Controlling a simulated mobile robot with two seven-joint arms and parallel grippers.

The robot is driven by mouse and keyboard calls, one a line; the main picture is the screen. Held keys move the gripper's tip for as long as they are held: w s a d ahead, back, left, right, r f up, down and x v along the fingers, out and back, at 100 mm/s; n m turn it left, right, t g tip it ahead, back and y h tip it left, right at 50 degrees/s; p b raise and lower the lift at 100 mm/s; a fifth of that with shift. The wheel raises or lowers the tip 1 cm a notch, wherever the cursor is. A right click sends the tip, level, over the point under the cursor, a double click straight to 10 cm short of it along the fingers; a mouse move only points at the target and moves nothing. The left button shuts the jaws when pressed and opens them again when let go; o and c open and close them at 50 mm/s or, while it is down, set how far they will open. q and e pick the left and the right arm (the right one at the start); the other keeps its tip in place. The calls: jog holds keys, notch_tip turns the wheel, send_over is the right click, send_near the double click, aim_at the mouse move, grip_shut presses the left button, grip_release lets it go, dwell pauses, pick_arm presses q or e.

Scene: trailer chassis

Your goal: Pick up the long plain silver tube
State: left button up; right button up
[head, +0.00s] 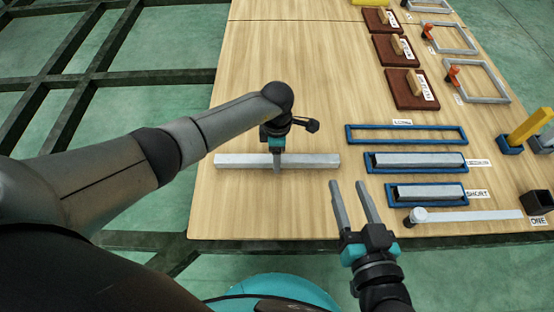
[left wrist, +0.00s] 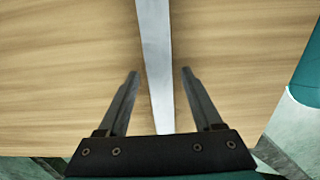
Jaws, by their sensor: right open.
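The long plain silver tube (head: 235,160) lies flat on the wooden table, running left to right in the head view. My left gripper (head: 277,168) is over its middle, pointing down, and hides a short stretch of it. In the left wrist view the tube (left wrist: 155,50) runs between the two spread fingers of the left gripper (left wrist: 160,72), with a gap on each side. That gripper is open. My right gripper (head: 348,184) is open and empty near the table's front edge, right of the tube.
An empty blue frame (head: 430,142) labelled LONG lies right of the tube. Below it, blue frames hold a medium tube (head: 415,159) and a short tube (head: 430,191). A silver bar with a round end (head: 470,215) lies at the front right. The table behind the tube is clear.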

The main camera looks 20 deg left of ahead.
pick_arm(q)
grip_shut()
dwell(0.3)
dwell(0.9)
